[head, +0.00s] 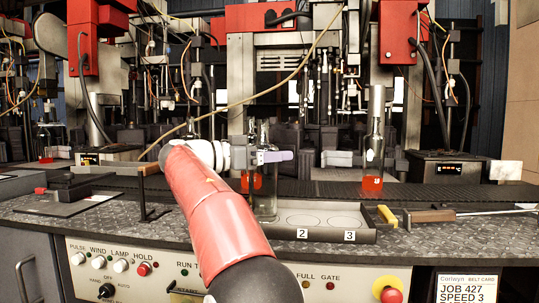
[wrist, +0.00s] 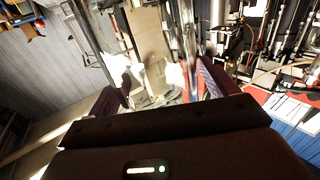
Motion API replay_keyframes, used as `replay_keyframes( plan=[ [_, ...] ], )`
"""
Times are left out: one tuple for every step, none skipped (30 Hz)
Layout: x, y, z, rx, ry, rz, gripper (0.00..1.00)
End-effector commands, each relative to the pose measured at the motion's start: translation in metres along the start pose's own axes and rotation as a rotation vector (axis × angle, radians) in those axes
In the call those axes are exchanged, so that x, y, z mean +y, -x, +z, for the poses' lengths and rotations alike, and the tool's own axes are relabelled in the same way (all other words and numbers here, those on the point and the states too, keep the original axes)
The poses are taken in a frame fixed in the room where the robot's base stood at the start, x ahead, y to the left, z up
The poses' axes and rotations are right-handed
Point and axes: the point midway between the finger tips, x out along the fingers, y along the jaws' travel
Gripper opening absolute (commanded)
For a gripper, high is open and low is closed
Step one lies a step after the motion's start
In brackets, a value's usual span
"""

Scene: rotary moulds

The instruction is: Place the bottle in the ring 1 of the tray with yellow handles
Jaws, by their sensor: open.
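A clear glass bottle (head: 265,195) stands upright at the left end of the dark tray (head: 318,235), beside the ring marked 2. My arm and the bottle hide the left end of the tray, so I cannot see ring 1 or its label. A yellow handle (head: 387,215) shows at the tray's right end. My gripper (head: 276,156) is open at the bottle's upper part. In the wrist view, its two purple fingers (wrist: 158,88) are spread apart. I cannot tell whether either finger touches the bottle.
Rings 2 and 3 of the tray look empty. Another bottle with a glowing orange base (head: 373,160) stands on the belt (head: 440,193) behind. An orange glow shows behind the clear bottle. A wooden-handled tool (head: 430,215) lies right of the tray.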

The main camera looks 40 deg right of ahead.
Motion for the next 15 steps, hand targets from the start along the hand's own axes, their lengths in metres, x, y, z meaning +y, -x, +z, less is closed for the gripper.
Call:
replay_keyframes(
  plan=[
    [0.000,0.000,-0.001,0.000,0.000,0.000,0.85],
    [0.000,0.000,-0.001,0.000,0.000,0.000,0.85],
    [0.000,0.000,-0.003,0.000,0.000,0.000,0.85],
    [0.000,0.000,-0.005,0.000,0.000,0.000,0.85],
    [0.000,0.003,-0.004,0.000,0.000,-0.002,0.85],
    [-0.001,0.009,-0.003,0.001,0.000,-0.004,0.85],
    [-0.001,0.014,-0.003,0.001,0.000,-0.005,0.85],
    [-0.001,0.019,-0.003,0.001,0.000,-0.005,0.85],
    [-0.001,0.028,-0.002,0.001,0.001,-0.006,0.85],
    [-0.001,0.034,-0.002,0.001,0.001,-0.006,0.85],
    [-0.001,0.041,-0.003,0.001,0.001,-0.006,0.85],
    [-0.001,0.051,-0.003,0.000,0.000,-0.007,0.85],
    [-0.001,0.057,-0.003,0.000,0.000,-0.006,0.85],
    [-0.001,0.064,-0.003,0.000,-0.001,-0.007,0.85],
    [-0.001,0.073,-0.003,0.000,0.000,-0.006,0.85]
  ],
)
